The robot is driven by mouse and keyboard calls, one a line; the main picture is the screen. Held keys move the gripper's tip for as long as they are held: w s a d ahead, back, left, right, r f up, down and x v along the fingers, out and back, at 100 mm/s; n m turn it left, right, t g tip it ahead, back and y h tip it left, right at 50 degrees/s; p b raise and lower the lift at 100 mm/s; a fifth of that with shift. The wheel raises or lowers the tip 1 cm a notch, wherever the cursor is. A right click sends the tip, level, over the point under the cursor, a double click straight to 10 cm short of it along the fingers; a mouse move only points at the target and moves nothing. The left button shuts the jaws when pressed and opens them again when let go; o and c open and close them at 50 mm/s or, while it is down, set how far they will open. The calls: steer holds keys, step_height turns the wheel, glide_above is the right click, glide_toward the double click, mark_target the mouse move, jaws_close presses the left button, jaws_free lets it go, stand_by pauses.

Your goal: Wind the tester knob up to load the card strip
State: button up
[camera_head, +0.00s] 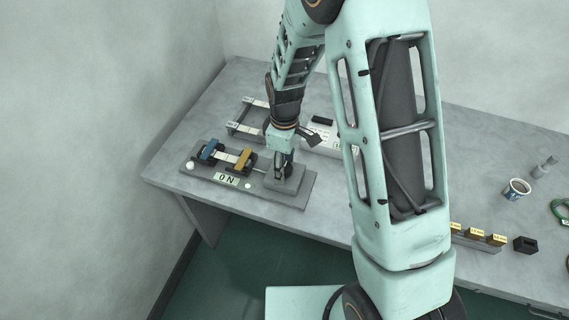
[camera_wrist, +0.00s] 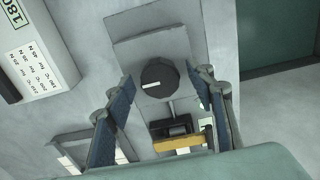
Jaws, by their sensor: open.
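The tester (camera_head: 298,193) is a grey plate near the table's front left edge. It carries a blue clamp (camera_head: 209,149), a yellow clamp (camera_head: 246,159) and a display (camera_head: 227,179) reading 0 N. The pale card strip (camera_head: 229,156) spans between the clamps. The tester knob (camera_wrist: 158,78) is a dark round dial with a white mark, on a grey block in the wrist view. The yellow clamp (camera_wrist: 180,144) shows below it there. In the head view my gripper hides the knob. My gripper (camera_wrist: 165,84) is open, its blue-padded fingers apart on either side of the knob. Contact cannot be told.
A pale box with printed labels (camera_wrist: 40,65) is left of the gripper in the wrist view. A frame fixture (camera_head: 240,129) stands behind the tester. A cup (camera_head: 517,189) and yellow-labelled blocks (camera_head: 476,238) are at right. My arm hides the table's middle.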

steer(key=c, duration=1.2)
steer(key=shift+o, duration=0.2)
steer(key=shift+m, duration=0.4)
steer(key=m+b, duration=0.2)
steer(key=m, duration=0.1)
steer(key=shift+f, duration=0.1)
steer(key=m+b, duration=0.1)
steer(key=m, duration=0.3)
steer(key=shift+m, duration=0.4)
steer(key=o, duration=1.2)
steer(key=shift+c, duration=0.2)
